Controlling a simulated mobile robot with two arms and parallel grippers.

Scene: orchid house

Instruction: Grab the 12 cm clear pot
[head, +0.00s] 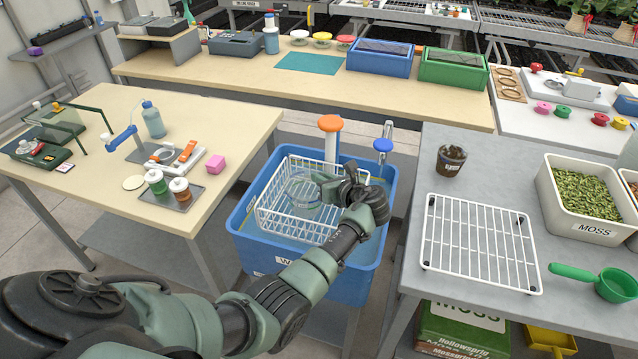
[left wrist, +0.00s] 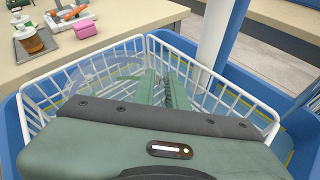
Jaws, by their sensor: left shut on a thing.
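A clear pot (head: 302,190) shows in the head view inside a white wire basket (head: 268,214), which sits in a blue tub (head: 345,285). My left gripper (head: 321,182) reaches down into the basket from the right and is shut on the pot's wall. In the left wrist view the green fingers (left wrist: 162,86) are close together, and the see-through pot (left wrist: 108,70) shows faintly to their left against the basket. The pot's lower part is hard to make out. My right gripper is not in view.
The basket's wire walls surround the pot. An orange-capped white post (head: 330,140) and a blue-capped tap (head: 383,147) stand at the tub's back. The right table holds a white wire rack (head: 480,245), a dark-filled pot (head: 451,160) and a moss bin (head: 580,228).

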